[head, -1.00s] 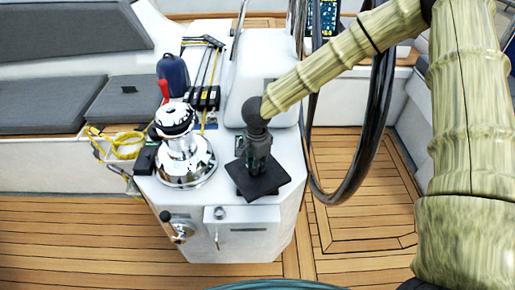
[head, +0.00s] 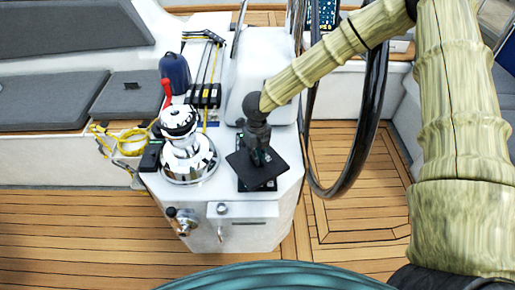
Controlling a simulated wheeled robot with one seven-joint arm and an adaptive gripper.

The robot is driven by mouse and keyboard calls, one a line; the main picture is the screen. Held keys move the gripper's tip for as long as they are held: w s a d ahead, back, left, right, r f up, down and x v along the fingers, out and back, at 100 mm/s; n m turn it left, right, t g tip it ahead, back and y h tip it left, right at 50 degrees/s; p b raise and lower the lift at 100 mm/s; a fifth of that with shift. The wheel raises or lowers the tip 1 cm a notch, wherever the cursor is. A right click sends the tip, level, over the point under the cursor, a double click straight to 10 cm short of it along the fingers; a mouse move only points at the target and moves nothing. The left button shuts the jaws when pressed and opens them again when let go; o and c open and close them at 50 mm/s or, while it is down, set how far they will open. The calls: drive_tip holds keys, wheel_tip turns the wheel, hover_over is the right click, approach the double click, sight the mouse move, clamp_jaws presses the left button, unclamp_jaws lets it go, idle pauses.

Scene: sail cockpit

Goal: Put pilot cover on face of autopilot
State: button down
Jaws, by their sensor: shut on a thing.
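My gripper (head: 257,151) points down over the white console and is shut on the pilot cover (head: 244,165), a flat dark square plate. The cover looks tilted, with its right corner raised toward the picture's right. Under and beside it, parts of a dark panel with small greenish marks show on the console top, which looks like the autopilot (head: 246,185). Most of its face is hidden by the cover and gripper. I cannot tell whether the cover touches it.
A chrome winch (head: 187,155) stands close left of the cover. A large dark steering wheel (head: 371,120) rises to the right. The wooden floor (head: 90,220) in front is clear.

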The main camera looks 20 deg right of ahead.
drive_tip(key=m, duration=0.2)
drive_tip(key=m+p, duration=0.1)
drive_tip(key=m, duration=0.1)
drive_tip(key=shift+w+d+r, duration=0.1)
drive_tip(key=shift+w+r, duration=0.1)
drive_tip(key=shift+r, duration=0.2)
drive_tip(key=shift+w+m+p, duration=0.1)
drive_tip(key=shift+m+p, duration=0.4)
drive_tip(key=shift+m, duration=0.8)
drive_tip(key=shift+d+f+b, duration=0.1)
drive_tip(key=shift+f+b, duration=1.85)
drive_tip(key=shift+f, duration=1.05)
drive_tip(key=shift+w+f, duration=0.1)
drive_tip(key=shift+f, duration=1.3)
drive_tip(key=c, duration=1.4)
unclamp_jaws()
drive_tip(key=shift+c, duration=0.2)
drive_tip(key=shift+o, duration=0.5)
